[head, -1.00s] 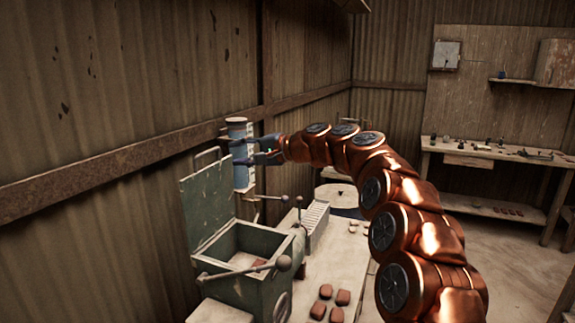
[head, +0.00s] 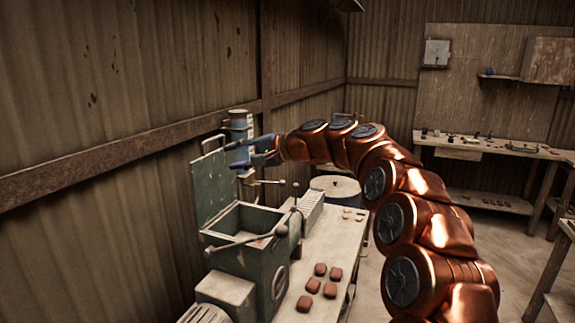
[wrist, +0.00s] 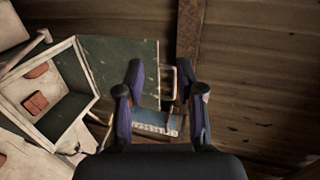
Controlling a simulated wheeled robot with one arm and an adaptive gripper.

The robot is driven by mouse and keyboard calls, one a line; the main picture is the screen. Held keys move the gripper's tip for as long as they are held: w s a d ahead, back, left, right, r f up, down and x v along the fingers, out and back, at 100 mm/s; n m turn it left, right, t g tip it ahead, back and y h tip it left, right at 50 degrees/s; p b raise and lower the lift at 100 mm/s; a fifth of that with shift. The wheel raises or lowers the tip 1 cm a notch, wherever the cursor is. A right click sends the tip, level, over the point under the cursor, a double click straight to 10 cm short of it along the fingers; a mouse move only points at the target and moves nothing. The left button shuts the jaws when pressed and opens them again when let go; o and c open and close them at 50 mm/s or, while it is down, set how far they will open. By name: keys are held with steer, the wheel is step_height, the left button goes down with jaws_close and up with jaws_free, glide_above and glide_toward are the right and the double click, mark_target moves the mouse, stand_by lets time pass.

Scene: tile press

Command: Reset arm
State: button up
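My gripper (head: 240,155) is held in the air in the head view, left of centre, above the level of the press table. Its fingers point left toward the wall. In the wrist view my gripper (wrist: 160,95) has its two fingers spread well apart with nothing between them. The tile press (head: 243,262) is a green metal box with its lid (head: 211,186) raised, below and left of my gripper. The wrist view shows the open box (wrist: 77,95) at left with reddish tiles (wrist: 36,103) in and beside it.
Several reddish tiles (head: 320,269) lie on the pale table (head: 323,245). A blue-grey cylinder unit (head: 238,128) stands behind my gripper near the corrugated wall (head: 90,90). A drum (head: 335,186) is behind the table. A workbench (head: 500,149) stands at back right, with open floor before it.

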steer(key=s+d+f+n+g+h, duration=0.1)
steer(key=s+d+f+h, duration=0.3)
steer(key=s+d+f, duration=0.5)
steer(key=s+d+f+n+g+h+b, duration=0.1)
steer(key=s+d+f+g+h, duration=0.2)
steer(key=s+d+f, duration=0.7)
steer(key=s+d+f+n+g+h, duration=0.2)
steer(key=s+d+f+h, duration=0.5)
steer(key=s, duration=2.6)
steer(key=d+f+g, duration=0.1)
steer(key=d+f, duration=0.2)
steer(key=d, duration=0.1)
steer(key=shift+d+b, duration=0.35)
steer(key=shift+b, duration=0.05)
steer(key=shift+w, duration=0.1)
